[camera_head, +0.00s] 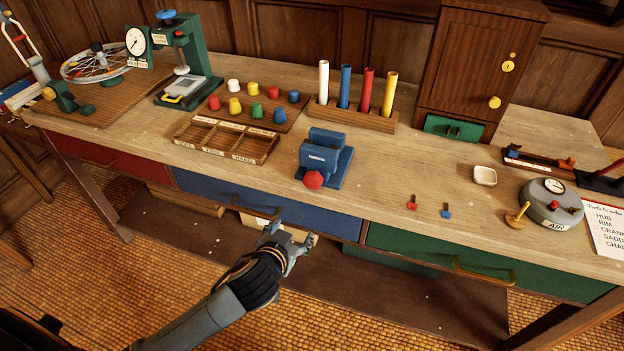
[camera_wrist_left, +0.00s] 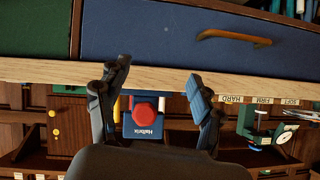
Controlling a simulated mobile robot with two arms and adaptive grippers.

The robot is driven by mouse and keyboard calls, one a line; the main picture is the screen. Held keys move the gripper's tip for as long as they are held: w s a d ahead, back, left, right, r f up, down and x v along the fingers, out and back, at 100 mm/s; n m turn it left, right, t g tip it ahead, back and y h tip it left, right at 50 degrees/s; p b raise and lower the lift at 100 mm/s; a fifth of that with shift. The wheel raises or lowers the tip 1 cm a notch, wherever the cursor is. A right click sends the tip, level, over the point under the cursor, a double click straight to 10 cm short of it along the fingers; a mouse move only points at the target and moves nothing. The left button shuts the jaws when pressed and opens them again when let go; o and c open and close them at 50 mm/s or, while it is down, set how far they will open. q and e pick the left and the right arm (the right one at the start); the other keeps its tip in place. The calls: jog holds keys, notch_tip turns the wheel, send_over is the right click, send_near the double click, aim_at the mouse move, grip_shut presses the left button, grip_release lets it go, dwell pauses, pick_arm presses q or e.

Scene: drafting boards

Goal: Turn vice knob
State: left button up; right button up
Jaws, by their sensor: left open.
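The blue vice (camera_head: 322,158) stands on the workbench near its front edge, with its red knob (camera_head: 313,180) facing the front. My left gripper (camera_head: 292,236) is in front of the blue drawer, below and slightly left of the knob, apart from it. Its two fingers are spread and nothing is between them. In the left wrist view, which is upside down, the red knob (camera_wrist_left: 144,113) and vice (camera_wrist_left: 143,129) show beyond the bench edge, between the two open fingers (camera_wrist_left: 158,70). My right gripper is not in view.
The blue drawer (camera_head: 270,206) with its brass handle is behind my left gripper. A compartment tray (camera_head: 228,140) lies left of the vice, and a rack of coloured tubes (camera_head: 352,113) stands behind it. Bare benchtop (camera_head: 385,175) lies right of the vice.

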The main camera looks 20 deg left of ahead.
pick_arm(q)
jog(key=n+t, duration=0.1)
jog(key=t, duration=0.1)
send_near(311, 183)
jog(key=v, duration=0.3)
jog(key=p+x, duration=0.1)
jog(key=x, duration=1.1)
jog(key=shift+w+p, duration=0.15)
jog(key=shift+p, duration=0.25)
jog(key=shift+w+f, duration=0.25)
jog(key=shift+w, duration=0.25)
jog(key=c, duration=1.1)
